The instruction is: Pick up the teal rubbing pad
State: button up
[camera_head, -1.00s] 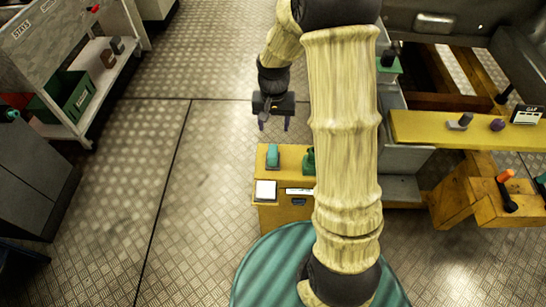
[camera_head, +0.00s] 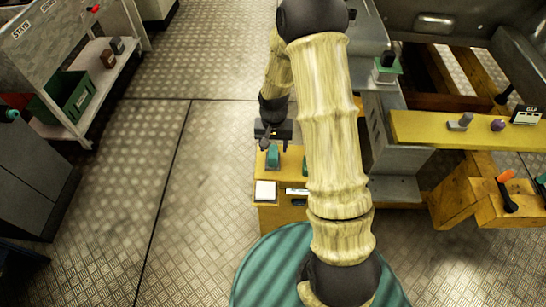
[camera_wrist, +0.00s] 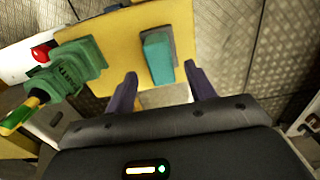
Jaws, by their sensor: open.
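The teal rubbing pad (camera_head: 273,157) stands on a small yellow cabinet top (camera_head: 263,174). In the wrist view the teal pad (camera_wrist: 158,58) sits near the edge of the yellow top (camera_wrist: 110,27), against a dark grey piece. My gripper (camera_head: 274,146) is just above and behind the pad in the head view. In the wrist view my gripper (camera_wrist: 163,87) is open, its two purple fingers apart, with the pad ahead of the gap between them. My arm hides part of the cabinet in the head view.
A green tool (camera_wrist: 75,70) lies left of the pad in the wrist view, near a red knob (camera_wrist: 41,52). A yellow bench (camera_head: 450,130) is to the right.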

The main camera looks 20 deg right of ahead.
aim_at(273, 151)
jog(key=f, duration=0.5)
jog(key=shift+s+a, duration=0.15)
jog(key=shift+s, duration=0.05)
jog(key=c, duration=1.1)
jog(key=shift+r, duration=0.1)
notch_tip(273, 151, up, 10)
jog(key=shift+f, duration=0.1)
grip_shut()
